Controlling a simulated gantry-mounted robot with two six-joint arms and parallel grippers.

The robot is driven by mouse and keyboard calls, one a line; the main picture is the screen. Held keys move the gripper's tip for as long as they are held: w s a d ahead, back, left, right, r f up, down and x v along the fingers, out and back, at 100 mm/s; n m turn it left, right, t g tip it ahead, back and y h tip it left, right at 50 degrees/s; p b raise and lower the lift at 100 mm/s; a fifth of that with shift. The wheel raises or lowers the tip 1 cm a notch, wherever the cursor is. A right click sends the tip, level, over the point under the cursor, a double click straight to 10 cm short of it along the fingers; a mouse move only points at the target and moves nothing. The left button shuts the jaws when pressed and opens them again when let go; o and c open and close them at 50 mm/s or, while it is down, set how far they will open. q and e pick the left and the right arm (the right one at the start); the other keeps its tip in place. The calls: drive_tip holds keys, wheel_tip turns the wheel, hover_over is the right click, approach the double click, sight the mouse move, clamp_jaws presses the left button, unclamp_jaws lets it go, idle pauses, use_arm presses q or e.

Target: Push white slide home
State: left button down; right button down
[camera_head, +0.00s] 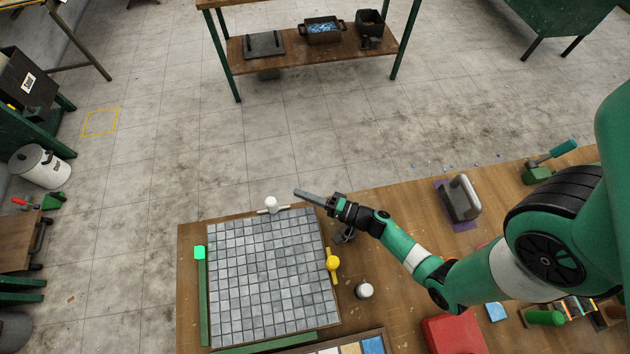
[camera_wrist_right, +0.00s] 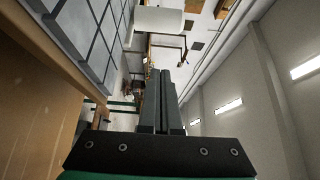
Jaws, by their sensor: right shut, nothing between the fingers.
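The white slide (camera_head: 271,204) has a round white knob on a thin bar. It sits at the far edge of the grey mosaic sheet (camera_head: 268,275). My right gripper (camera_head: 297,192) is shut and empty, just right of the knob, with a visible gap between them in the head view. In the right wrist view, its two fingers (camera_wrist_right: 160,75) lie together, and the white knob (camera_wrist_right: 158,20) shows beyond their tips. My left gripper is not in view.
A yellow slide (camera_head: 333,263) stands at the sheet's right edge. A white-topped jar (camera_head: 365,290) and a grey-handled tool (camera_head: 461,198) stand to the right.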

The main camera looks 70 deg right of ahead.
drive_tip(key=shift+s+d+r, duration=0.1)
drive_tip(key=shift+s, duration=0.55)
drive_tip(key=shift+s+d+r, duration=0.1)
drive_tip(key=shift+s, duration=0.5)
drive_tip(key=shift+s+a+f+p, duration=0.15)
drive_tip(key=shift+s+p, duration=0.15)
drive_tip(key=shift+s, duration=0.15)
